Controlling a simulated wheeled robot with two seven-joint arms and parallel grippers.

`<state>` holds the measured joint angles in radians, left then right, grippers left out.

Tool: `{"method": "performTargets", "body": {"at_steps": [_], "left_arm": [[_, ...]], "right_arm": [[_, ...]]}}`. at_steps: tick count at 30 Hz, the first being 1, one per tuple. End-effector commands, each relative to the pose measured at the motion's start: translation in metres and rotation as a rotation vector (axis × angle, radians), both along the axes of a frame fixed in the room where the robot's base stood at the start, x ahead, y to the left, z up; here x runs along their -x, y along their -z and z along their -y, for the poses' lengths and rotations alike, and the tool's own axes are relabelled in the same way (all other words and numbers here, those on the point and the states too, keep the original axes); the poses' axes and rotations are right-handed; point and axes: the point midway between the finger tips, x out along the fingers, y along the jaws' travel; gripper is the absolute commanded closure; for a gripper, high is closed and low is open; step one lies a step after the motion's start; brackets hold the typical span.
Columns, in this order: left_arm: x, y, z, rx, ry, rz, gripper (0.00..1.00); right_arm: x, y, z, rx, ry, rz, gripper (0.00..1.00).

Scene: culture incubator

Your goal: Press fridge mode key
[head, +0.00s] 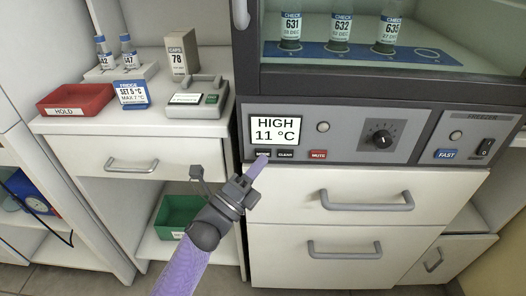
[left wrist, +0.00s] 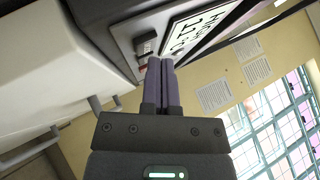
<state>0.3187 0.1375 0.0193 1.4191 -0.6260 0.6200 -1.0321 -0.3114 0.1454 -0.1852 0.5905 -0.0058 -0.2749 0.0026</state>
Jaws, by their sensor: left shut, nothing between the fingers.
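The fridge control panel (head: 343,138) has a display (head: 275,130) reading "HIGH 11 °C". Below the display is the black MODE key (head: 263,154), with the black CLEAR key (head: 285,154) and the red MUTE key (head: 318,155) to its right. My left gripper (head: 262,160) is shut and empty, its fingertips at or just below the MODE key; I cannot tell whether they touch. In the left wrist view the shut fingers (left wrist: 160,75) point at the panel beside the display (left wrist: 195,28). The right gripper is not in view.
A knob (head: 381,138), the blue FAST key (head: 446,154) and a freezer switch (head: 485,147) are further right. Drawers with protruding handles (head: 367,202) lie below the panel. A counter at left holds a red HOLD tray (head: 75,100) and a blue-and-white fridge card (head: 132,95).

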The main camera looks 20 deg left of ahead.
Motion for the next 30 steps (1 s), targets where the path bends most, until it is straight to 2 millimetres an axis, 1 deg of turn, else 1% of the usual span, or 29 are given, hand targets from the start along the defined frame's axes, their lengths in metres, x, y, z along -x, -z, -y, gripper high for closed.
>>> {"method": "performTargets", "body": {"at_steps": [3, 12, 24, 27, 30], "left_arm": [[0.005, -0.001, 0.001, 0.000, -0.001, 0.000, 1.00], [0.008, -0.001, 0.002, 0.000, 0.000, 0.001, 1.00], [0.046, -0.002, 0.013, 0.002, 0.001, 0.000, 1.00], [0.052, -0.002, 0.015, 0.001, 0.001, 0.001, 1.00], [0.054, -0.001, 0.015, 0.000, 0.000, 0.001, 1.00]], "right_arm": [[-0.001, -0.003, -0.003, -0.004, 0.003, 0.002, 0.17], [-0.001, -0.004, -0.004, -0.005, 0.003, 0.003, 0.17], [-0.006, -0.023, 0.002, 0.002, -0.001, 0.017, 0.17], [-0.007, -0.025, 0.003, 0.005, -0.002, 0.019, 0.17], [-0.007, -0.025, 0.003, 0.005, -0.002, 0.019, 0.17]]}}
